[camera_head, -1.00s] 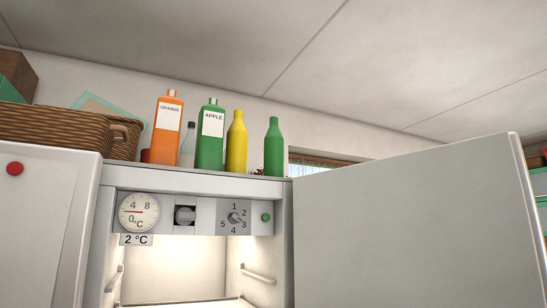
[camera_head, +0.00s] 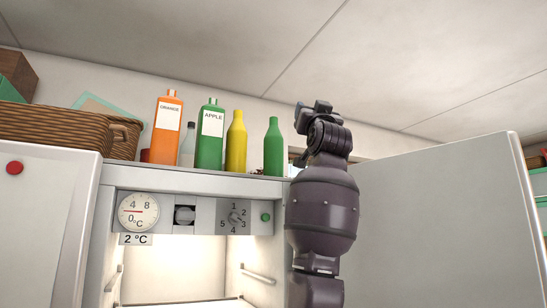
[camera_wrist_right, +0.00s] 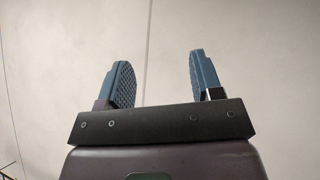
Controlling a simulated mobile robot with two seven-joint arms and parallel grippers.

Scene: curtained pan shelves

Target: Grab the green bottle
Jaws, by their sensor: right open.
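The plain green bottle (camera_head: 273,150) stands upright on top of the fridge, at the right end of a row of bottles. A green carton-shaped bottle labelled APPLE (camera_head: 210,138) stands further left in the same row. My right gripper (camera_head: 310,108) is raised just right of the plain green bottle and a little above its top, apart from it in the picture. In the right wrist view, the gripper (camera_wrist_right: 158,80) has its two blue fingers spread, with only pale ceiling or wall between them. My left gripper is not in view.
A wicker basket (camera_head: 70,130) is at left. The fridge door (camera_head: 440,220) stands open behind my arm.

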